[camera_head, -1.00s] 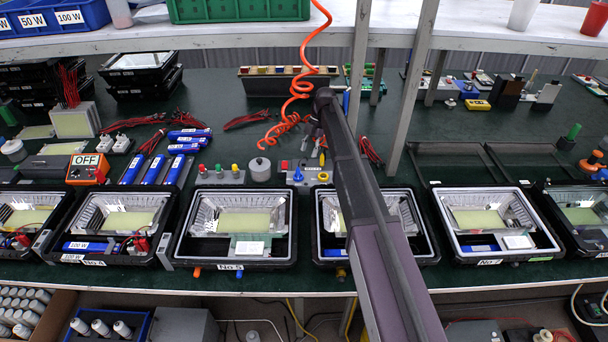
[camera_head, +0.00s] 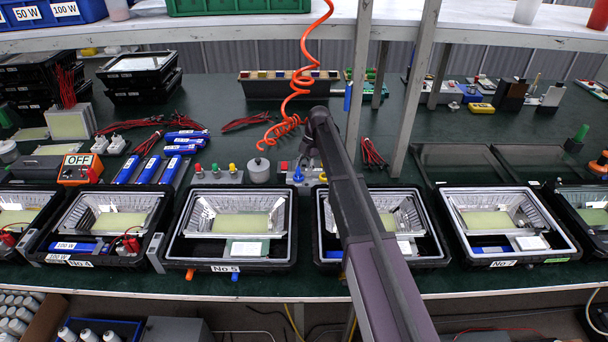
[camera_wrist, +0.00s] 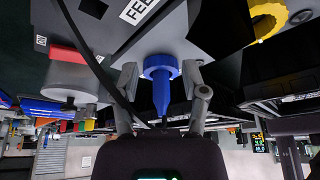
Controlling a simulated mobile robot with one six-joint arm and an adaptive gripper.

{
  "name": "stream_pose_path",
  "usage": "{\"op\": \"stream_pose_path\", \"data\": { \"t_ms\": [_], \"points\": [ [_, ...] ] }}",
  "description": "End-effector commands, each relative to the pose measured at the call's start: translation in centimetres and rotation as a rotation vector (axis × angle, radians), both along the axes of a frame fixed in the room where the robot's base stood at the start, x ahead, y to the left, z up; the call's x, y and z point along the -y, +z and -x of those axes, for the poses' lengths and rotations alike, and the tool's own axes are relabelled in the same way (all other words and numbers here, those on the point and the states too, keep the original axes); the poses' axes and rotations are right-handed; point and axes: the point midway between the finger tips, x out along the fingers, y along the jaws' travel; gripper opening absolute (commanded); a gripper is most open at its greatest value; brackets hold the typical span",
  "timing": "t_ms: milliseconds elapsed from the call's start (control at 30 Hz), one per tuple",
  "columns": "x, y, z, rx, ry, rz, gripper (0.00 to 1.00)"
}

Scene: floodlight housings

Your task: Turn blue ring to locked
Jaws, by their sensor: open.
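The blue ring (camera_wrist: 160,67) shows in the wrist view as a round flange with a tapered blue stem, against a grey block with a partly cut-off white label. In the head view the blue piece (camera_head: 298,174) stands on a small grey block at the back of the housing row. My gripper (camera_wrist: 159,80) is open, with one finger on each side of the blue piece. Gaps show between the fingers and the blue piece. In the head view my gripper (camera_head: 306,160) is small and partly hidden by my arm. I cannot read the ring's position.
A yellow ring (camera_wrist: 268,18) is at the upper right of the wrist view. A grey cylinder (camera_wrist: 68,78) is to the left. In the head view, a red coiled hose (camera_head: 297,85) hangs close to my arm. Floodlight housings (camera_head: 183,250) line the front of the bench.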

Motion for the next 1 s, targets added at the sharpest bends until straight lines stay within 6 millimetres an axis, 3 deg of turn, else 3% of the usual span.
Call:
{"op": "stream_pose_path", "data": {
  "t_ms": [533, 700, 733, 1000],
  "points": [
    [-0.11, -0.62, 0.17, 0.0, -0.001, 0.0, 0.57],
    [-0.03, -0.62, 0.16, 0.0, -0.002, 0.0, 0.06],
    [-0.04, -0.62, 0.17, -0.001, -0.002, 0.001, 0.0],
    [-0.18, -0.62, 0.34, -0.003, 0.0, -0.001, 0.0]
  ]
}}
